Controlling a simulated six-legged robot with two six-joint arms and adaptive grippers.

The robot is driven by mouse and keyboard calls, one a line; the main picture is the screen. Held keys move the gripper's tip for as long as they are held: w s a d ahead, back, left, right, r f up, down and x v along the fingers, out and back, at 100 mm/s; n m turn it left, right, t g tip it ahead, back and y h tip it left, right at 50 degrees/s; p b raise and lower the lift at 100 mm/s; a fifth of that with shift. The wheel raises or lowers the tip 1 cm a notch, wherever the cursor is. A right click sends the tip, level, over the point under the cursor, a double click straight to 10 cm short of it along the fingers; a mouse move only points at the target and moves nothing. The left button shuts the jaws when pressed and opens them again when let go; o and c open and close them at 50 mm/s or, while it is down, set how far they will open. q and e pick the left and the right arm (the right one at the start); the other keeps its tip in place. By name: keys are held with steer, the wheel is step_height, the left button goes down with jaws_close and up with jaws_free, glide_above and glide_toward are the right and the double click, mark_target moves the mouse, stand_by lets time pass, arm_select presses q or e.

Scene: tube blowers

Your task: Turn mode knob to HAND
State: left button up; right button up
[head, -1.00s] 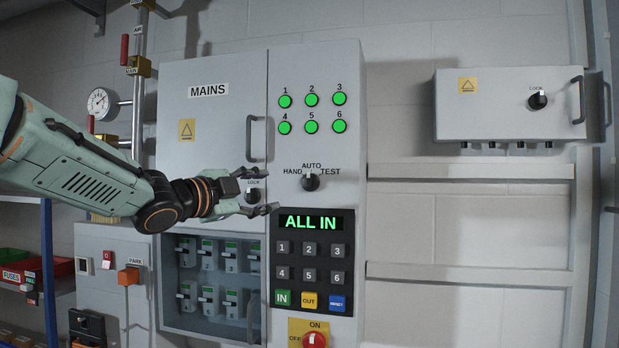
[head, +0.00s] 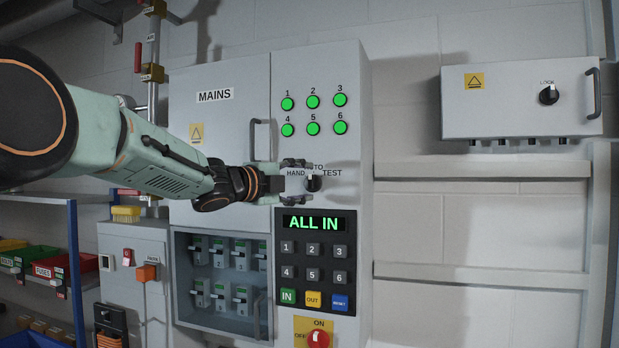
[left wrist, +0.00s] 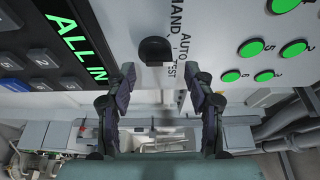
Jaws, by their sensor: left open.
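The black mode knob (head: 314,184) is on the cabinet front under the green lamps, with HAND on its left, TEST on its right and the AUTO label above partly hidden. Its white mark seems to point up toward AUTO. My left gripper (head: 302,181) is open, with one finger above and one below the knob's left side. In the left wrist view the knob (left wrist: 155,51) lies just beyond and between the tips of the open fingers (left wrist: 160,72). I cannot tell whether they touch it. My right gripper is not in view.
A keypad with a green ALL IN display (head: 313,223) is just below the knob. A red rotary switch (head: 319,338) is lower down. The MAINS door handle (head: 254,140) is at left. A small box with a LOCK knob (head: 548,94) hangs at right.

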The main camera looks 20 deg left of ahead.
arm_select(q)
steer(key=shift+w+a+f, duration=0.15)
steer(key=shift+w, duration=0.4)
steer(key=shift+w+a+f, duration=0.1)
steer(key=shift+w+a, duration=0.05)
steer(key=shift+w, duration=0.35)
steer(key=shift+a, duration=0.15)
steer(key=shift+s+d+r, duration=0.3)
steer(key=shift+s, duration=0.05)
steer(key=shift+s+d, duration=0.1)
steer(key=shift+d, duration=0.4)
steer(key=shift+c, duration=0.4)
steer(key=shift+w, duration=0.2)
steer(key=shift+c, duration=0.7)
steer(key=shift+s+a, duration=0.1)
steer(key=shift+a, duration=0.4)
steer(key=c, duration=0.5)
steer(key=shift+r, duration=0.2)
jaws_close()
